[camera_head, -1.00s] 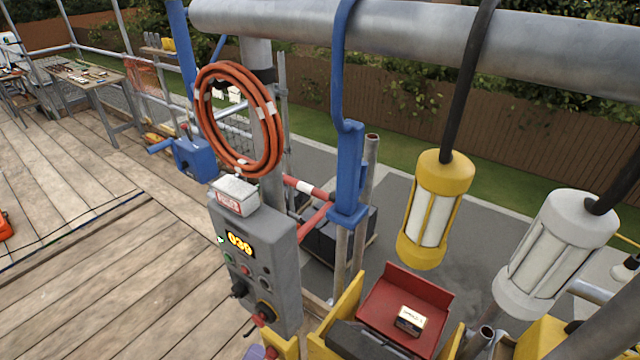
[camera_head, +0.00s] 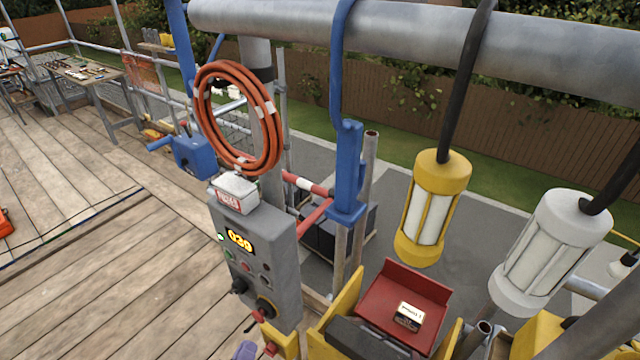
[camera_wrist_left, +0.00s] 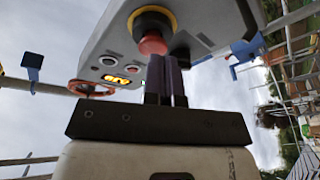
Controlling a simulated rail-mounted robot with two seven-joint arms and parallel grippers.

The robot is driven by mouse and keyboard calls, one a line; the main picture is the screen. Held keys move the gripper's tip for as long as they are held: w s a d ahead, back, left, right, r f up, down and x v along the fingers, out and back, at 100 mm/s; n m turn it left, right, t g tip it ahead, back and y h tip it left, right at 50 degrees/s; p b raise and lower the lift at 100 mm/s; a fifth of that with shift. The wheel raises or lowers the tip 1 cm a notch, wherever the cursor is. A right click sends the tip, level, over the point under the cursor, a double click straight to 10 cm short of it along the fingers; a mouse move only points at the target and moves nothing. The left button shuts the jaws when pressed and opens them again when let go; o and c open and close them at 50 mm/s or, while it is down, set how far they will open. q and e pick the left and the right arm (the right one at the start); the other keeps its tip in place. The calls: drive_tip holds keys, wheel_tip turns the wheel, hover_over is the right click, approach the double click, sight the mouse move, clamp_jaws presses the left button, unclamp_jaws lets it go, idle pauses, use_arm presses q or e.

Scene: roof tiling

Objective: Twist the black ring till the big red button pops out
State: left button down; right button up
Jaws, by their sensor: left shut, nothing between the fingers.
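The grey control box (camera_head: 258,262) stands upright at the lower middle of the head view. Low on its face is the big red button (camera_head: 258,316), in front of the black ring (camera_head: 264,307) on a yellow backing. In the left wrist view the red button (camera_wrist_left: 152,44) stands out from the black ring (camera_wrist_left: 152,22). My left gripper (camera_wrist_left: 168,58) is shut and empty, its dark purple fingers beside the red button; I cannot tell whether they touch. In the head view only a purplish piece of my left gripper (camera_head: 246,350) shows at the bottom edge. My right gripper is not in view.
The box has a lit display (camera_head: 239,241), smaller buttons and a black knob (camera_head: 239,287). A yellow holder with a red tray (camera_head: 400,300) stands right of it. An orange hose coil (camera_head: 272,140) hangs above. A yellow lamp (camera_head: 433,205) and a white lamp hang at right.

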sight(279, 318)
use_arm(q)
drive_tip(key=w+d+m+h+b, duration=0.1)
drive_tip(key=d, duration=0.1)
drive_tip(key=w+d+h+b, duration=0.1)
drive_tip(key=w+d, duration=0.1)
drive_tip(key=shift+w+d+m+g, duration=0.1)
drive_tip(key=shift+w+m+g, duration=0.1)
drive_tip(key=shift+m+g, duration=0.2)
drive_tip(key=shift+w+d, duration=0.35)
drive_tip(key=shift+w, duration=0.25)
idle(0.7)
